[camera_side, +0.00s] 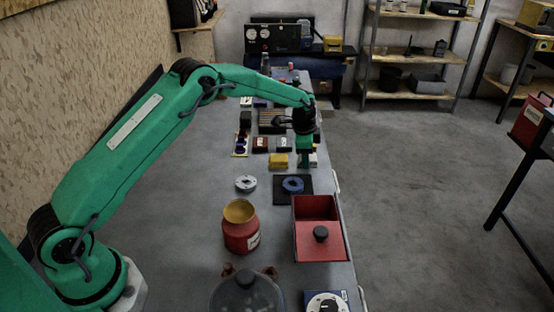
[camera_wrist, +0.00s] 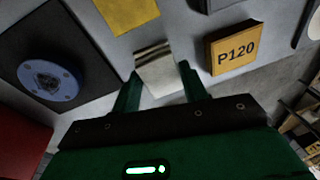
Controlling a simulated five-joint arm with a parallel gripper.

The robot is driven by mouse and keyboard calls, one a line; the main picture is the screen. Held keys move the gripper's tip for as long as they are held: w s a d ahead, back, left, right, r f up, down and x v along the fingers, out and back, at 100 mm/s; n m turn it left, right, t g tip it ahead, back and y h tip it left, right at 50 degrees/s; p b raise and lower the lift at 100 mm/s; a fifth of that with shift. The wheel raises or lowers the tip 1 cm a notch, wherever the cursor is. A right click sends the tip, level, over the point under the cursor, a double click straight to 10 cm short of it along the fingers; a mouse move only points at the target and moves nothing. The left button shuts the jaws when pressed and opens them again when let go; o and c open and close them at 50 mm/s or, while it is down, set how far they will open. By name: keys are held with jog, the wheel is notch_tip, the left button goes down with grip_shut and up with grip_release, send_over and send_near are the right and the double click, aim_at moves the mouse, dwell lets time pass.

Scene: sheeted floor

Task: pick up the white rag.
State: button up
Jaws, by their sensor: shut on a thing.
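The white rag (camera_wrist: 156,66) is a small folded pale piece with a greyish band, seen between my two green fingers in the wrist view. My gripper (camera_wrist: 160,72) is shut on it, with one finger on each side. In the side view my gripper (camera_side: 304,163) points down at the right part of the bench, and a bit of the white rag (camera_side: 313,160) shows just to its right. I cannot tell whether the rag still touches the bench.
A yellow block (camera_side: 278,160) is close on the left. An orange-faced P120 block (camera_wrist: 236,48) is close too. A blue disc (camera_side: 292,184) lies on a black pad (camera_wrist: 20,62). A red box (camera_side: 318,240) and red pot (camera_side: 240,235) stand nearer. The bench's right edge is near.

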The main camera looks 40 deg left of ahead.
jog(key=shift+r, duration=0.85)
notch_tip(320, 180, up, 2)
jog(key=shift+r, duration=0.15)
jog(key=s+d+r, duration=0.2)
jog(key=d, duration=0.1)
jog(key=s+d+r, duration=0.2)
jog(key=d, duration=0.1)
jog(key=s+d+r, duration=0.2)
jog(key=d+r, duration=0.1)
jog(key=d, duration=0.1)
